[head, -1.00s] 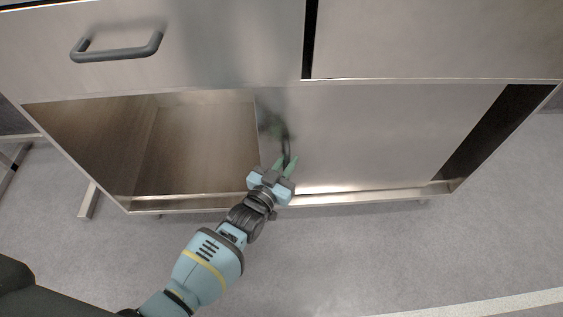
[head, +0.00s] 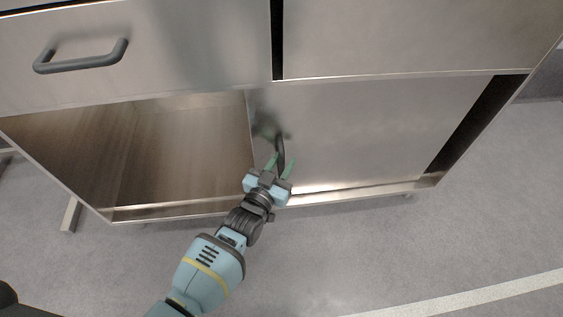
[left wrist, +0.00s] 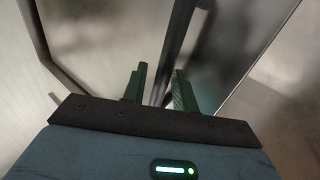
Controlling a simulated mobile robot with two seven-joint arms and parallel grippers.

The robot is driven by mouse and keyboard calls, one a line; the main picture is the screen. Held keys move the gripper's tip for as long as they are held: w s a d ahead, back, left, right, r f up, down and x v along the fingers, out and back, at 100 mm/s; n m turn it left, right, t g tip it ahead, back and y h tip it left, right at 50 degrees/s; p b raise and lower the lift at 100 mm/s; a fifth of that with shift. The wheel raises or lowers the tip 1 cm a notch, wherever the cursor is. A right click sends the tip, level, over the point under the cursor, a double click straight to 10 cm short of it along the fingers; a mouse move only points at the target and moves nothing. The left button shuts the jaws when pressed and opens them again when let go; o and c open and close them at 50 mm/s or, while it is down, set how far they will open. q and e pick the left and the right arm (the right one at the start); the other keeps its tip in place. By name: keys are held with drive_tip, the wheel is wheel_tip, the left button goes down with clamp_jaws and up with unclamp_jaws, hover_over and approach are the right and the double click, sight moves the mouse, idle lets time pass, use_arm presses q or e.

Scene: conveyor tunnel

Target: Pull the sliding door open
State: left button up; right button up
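The sliding door (head: 370,130) is a flat metal panel in the lower right part of the cabinet. Its dark upright bar handle (head: 281,148) is near its left edge; in the left wrist view the handle (left wrist: 176,38) runs down between the fingers. My left gripper (head: 280,166) is at the handle's lower part, its green fingers on either side of the bar. In the left wrist view the fingers (left wrist: 160,88) stand apart, with gaps visible beside the bar, so no firm grip shows. My right gripper is out of view.
The open compartment (head: 185,150) left of the door looks empty. A drawer with a grey handle (head: 80,58) is above it. A narrow dark gap (head: 482,125) shows at the door's right. Grey floor (head: 340,255) in front is clear.

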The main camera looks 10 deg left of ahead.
use_arm(q)
drive_tip(key=shift+o, duration=0.2)
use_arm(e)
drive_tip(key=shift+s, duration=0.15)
use_arm(q)
drive_tip(key=shift+s+a, duration=0.1)
